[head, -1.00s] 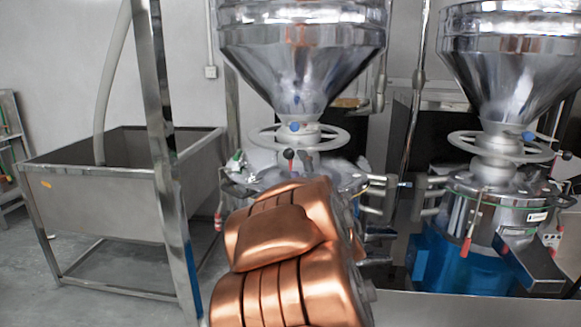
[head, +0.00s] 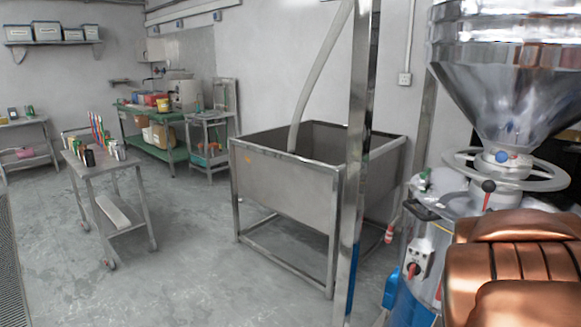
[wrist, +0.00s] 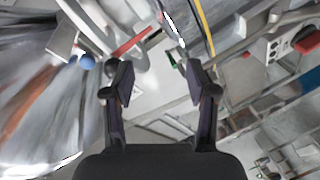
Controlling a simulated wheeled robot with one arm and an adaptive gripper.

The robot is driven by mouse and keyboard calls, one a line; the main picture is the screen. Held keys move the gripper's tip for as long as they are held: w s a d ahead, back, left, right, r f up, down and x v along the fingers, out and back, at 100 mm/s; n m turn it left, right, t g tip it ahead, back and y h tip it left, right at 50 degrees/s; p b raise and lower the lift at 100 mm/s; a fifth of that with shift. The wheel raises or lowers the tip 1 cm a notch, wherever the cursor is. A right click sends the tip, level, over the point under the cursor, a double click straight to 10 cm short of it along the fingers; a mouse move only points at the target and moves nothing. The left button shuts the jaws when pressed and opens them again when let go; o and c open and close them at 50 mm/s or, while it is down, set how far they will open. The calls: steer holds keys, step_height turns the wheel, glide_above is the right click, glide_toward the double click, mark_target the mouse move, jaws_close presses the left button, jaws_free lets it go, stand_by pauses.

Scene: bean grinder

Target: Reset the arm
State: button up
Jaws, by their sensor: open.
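My gripper (wrist: 160,85) shows in the wrist view with its two dark fingers spread apart and nothing between them. Behind the fingers are blurred metal machine parts, a red handle (wrist: 135,40) and a blue knob (wrist: 88,62). In the head view, copper-coloured links of my arm fill the lower right corner, in front of the grinder (head: 505,80) with its steel hopper and ring handwheel. The gripper itself is hidden in the head view.
A steel tank (head: 285,180) on legs stands left of the grinder, with a steel post (head: 355,150) before it. A small cart (head: 95,165) and a green bench (head: 155,145) stand further left. The floor (head: 180,265) between is clear.

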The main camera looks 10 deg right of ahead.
steer(key=s+a+f+m+g+y+p, duration=0.25)
steer(key=s+a+f+g, duration=0.2)
steer(key=a, duration=0.45)
steer(key=s+a+f+m+g+y+p, duration=0.2)
steer(key=s+a+f+g+y, duration=0.15)
steer(key=s+a, duration=0.4)
steer(key=s+a+g+y+p, duration=0.3)
steer(key=s+a+g, duration=0.3)
steer(key=s+a, duration=1)
steer(key=s, duration=0.3)
steer(key=shift+r+g, duration=0.15)
steer(key=shift+g, duration=0.25)
